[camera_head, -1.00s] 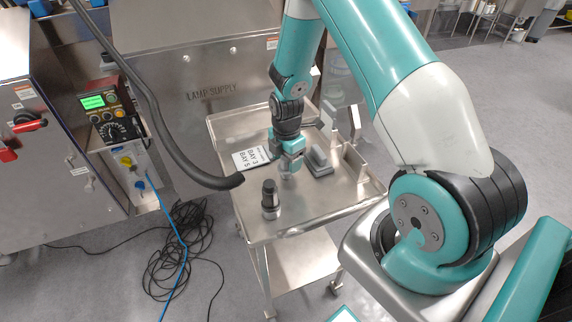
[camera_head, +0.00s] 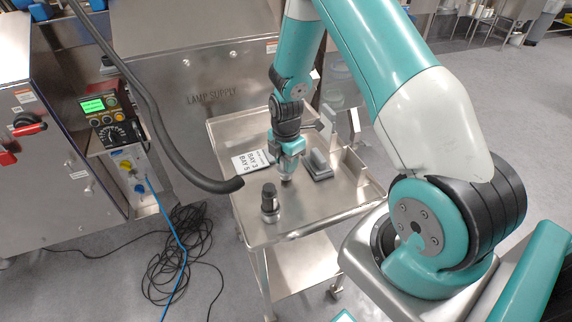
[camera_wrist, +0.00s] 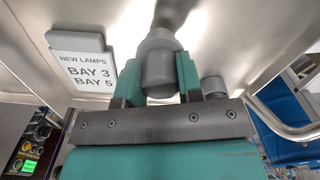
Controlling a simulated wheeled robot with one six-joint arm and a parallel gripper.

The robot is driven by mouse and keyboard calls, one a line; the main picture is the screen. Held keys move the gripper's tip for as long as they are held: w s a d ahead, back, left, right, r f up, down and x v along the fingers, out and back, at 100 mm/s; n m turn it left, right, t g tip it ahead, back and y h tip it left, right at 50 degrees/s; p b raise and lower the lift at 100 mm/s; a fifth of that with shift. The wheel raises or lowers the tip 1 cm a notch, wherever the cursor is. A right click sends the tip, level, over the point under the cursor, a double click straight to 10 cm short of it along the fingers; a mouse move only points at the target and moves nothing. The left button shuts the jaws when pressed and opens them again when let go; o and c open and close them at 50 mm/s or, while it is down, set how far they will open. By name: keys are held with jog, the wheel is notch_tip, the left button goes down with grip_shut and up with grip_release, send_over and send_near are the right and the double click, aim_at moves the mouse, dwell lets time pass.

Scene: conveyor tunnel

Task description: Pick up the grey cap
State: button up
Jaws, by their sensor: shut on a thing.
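The grey cap (camera_wrist: 158,70) is a short, rounded grey cylinder between my two teal fingers in the wrist view. My gripper (camera_wrist: 160,85) is shut on it, with one finger on each side. In the head view my gripper (camera_head: 288,168) points down over the middle of the steel cart top (camera_head: 315,205). The cap is mostly hidden by the fingers there. I cannot tell whether it touches the cart top.
A dark-topped cylinder (camera_head: 269,197) stands on the cart, in front and left of my gripper. A lamp sign (camera_head: 250,161) is to the left and a grey block (camera_head: 318,165) to the right. A black hose (camera_head: 190,175) hangs at the left. The cart's front right is clear.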

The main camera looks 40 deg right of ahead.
notch_tip(320, 180, up, 19)
jog(key=b, duration=0.1)
jog(key=shift+b, duration=0.35)
jog(key=shift+o, duration=0.2)
grip_shut()
jog(key=shift+f, duration=0.1)
